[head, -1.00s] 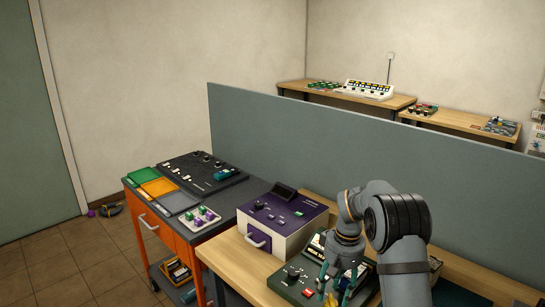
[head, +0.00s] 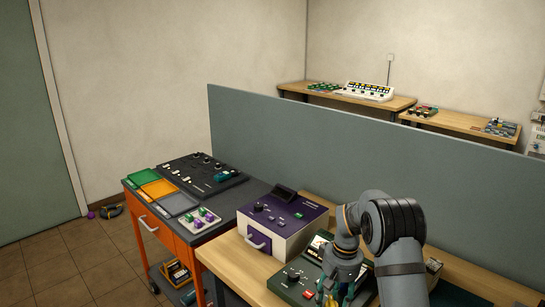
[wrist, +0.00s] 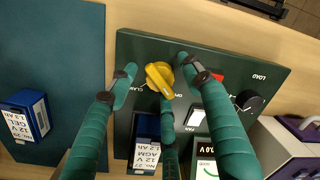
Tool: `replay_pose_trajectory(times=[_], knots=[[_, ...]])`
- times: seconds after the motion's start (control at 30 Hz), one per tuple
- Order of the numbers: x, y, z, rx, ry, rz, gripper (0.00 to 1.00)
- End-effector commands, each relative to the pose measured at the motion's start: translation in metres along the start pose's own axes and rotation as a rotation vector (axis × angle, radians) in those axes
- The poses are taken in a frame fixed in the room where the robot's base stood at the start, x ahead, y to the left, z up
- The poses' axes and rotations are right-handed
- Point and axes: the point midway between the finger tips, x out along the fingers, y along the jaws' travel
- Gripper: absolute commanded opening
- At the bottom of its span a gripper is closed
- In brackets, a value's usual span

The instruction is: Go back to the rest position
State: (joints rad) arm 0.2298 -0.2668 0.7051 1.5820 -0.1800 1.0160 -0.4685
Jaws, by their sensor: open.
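My gripper (wrist: 158,82) is open, with teal fingers pointing down around a yellow knob (wrist: 159,77) on the dark green tester (wrist: 135,42). I cannot tell whether any finger touches the knob. A battery marked 12 V AGM (wrist: 146,154) sits at the tester's near side in the wrist view, partly behind the fingers. A red part, a black knob (wrist: 249,100) and a small display (wrist: 206,170) also show on the tester.
A purple and white device (head: 283,223) stands left of the tester on the wooden bench. An orange cart (head: 170,239) with coloured trays stands further left. A grey partition (head: 360,150) runs behind the bench. A blue GEL battery (wrist: 30,115) lies on a dark mat (wrist: 55,45).

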Motion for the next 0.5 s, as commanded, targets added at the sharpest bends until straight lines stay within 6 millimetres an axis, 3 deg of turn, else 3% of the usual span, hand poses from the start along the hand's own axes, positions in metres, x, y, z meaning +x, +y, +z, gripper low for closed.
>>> replay_pose_trajectory(times=[0.5], knots=[[-0.0021, 0.0004, 0.0006, 0.651, 0.050, 0.000, 0.49]])
